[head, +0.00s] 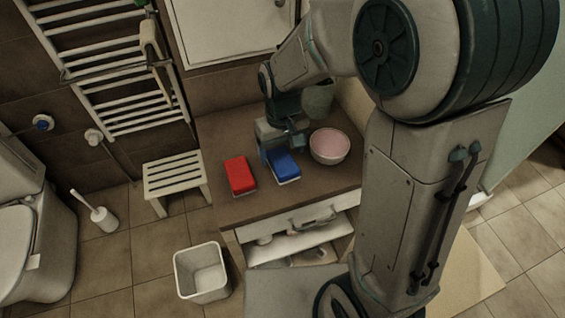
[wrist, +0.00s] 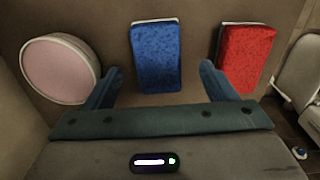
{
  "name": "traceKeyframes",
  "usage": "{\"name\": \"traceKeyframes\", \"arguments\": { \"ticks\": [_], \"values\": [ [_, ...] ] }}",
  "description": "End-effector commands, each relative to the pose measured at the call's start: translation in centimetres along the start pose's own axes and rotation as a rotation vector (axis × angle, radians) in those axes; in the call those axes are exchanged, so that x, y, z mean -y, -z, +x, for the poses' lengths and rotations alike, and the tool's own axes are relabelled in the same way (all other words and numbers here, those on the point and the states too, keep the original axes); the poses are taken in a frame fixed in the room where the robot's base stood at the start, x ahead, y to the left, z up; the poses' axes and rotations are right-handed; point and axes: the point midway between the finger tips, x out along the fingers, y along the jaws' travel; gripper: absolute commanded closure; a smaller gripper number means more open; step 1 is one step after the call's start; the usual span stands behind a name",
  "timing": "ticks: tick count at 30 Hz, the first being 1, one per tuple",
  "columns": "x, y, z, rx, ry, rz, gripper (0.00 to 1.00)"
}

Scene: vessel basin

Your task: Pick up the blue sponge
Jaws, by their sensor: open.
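The blue sponge (head: 284,167) lies on the brown counter (head: 215,140), between a red sponge and a pink-filled bowl. In the wrist view the blue sponge (wrist: 156,58) sits ahead of the gap between my two fingers. My gripper (head: 278,140) is at the far end of the sponge in the head view and partly covers it. My gripper (wrist: 165,82) shows open and empty in the wrist view, one finger on each side of the sponge's line. I cannot tell the exact height of the fingers above the counter.
The red sponge (head: 240,175) lies left of the blue one, close to one finger in the wrist view. The bowl (head: 329,147) stands right of it. A green pot (head: 318,100) stands behind.

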Motion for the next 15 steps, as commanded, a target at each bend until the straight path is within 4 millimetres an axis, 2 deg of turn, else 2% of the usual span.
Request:
{"name": "traceKeyframes", "arguments": {
  "ticks": [9,15],
  "values": [
    [-0.3,0.3,4.0,0.005,0.0,0.001,0.22],
    [-0.3,0.4,5.0,0.001,-0.001,0.0,0.22]
  ]
}}
